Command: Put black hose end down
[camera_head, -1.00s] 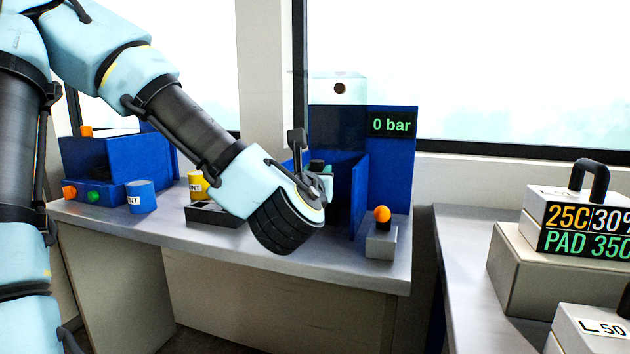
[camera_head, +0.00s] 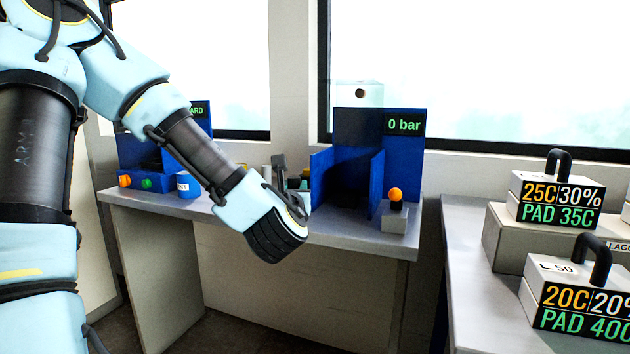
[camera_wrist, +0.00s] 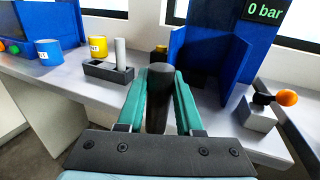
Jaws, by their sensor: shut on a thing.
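The black hose end (camera_wrist: 157,100) is a dark cylinder between the two teal fingers of my gripper (camera_wrist: 160,84) in the wrist view. My gripper is shut on it. In the wrist view a black holder (camera_wrist: 104,72) with a grey upright cylinder (camera_wrist: 120,53) stands on the bench, left of and beyond the hose end. The hose end appears apart from the bench top.
A blue open-fronted booth (camera_head: 357,130) with a "0 bar" display (camera_head: 404,124) stands beyond. An orange-knobbed lever box (camera_head: 396,222) is right of it. Yellow (camera_wrist: 98,46) and blue cans (camera_head: 187,185) stand left.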

